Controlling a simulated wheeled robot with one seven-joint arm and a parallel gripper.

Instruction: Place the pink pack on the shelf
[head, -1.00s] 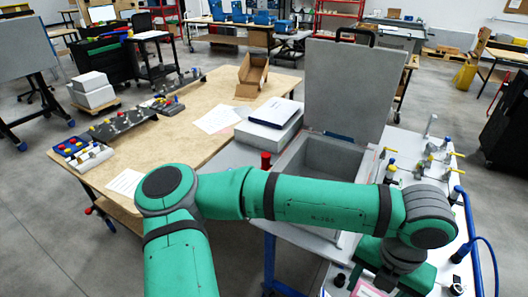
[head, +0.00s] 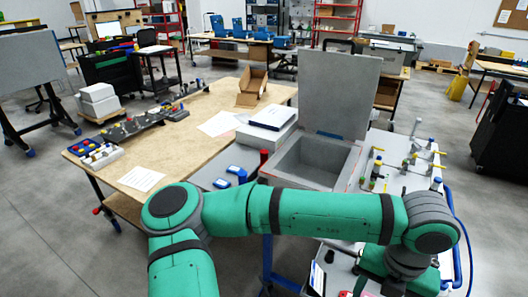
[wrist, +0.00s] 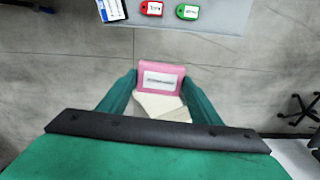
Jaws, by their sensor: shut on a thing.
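The pink pack (wrist: 161,77) has a white label and shows in the wrist view between the two green fingers of my gripper (wrist: 160,92). My gripper is shut on it. Below the pack, a pale cream piece (wrist: 158,108) shows between the fingers; I cannot tell if it belongs to the pack. The pack is seen against bare grey floor. In the head view my gripper (head: 400,272) is at the lower right, mostly hidden by my arm, and I cannot make out the pack clearly there. I cannot tell which surface is the named shelf; a red shelving rack (head: 336,22) stands far back.
In the wrist view a grey surface (wrist: 215,24) carries a red tag (wrist: 151,8) and a green tag (wrist: 187,12). In the head view, an open grey box (head: 312,160) stands beside a wooden table (head: 190,140). Several valves (head: 410,155) stand right of it.

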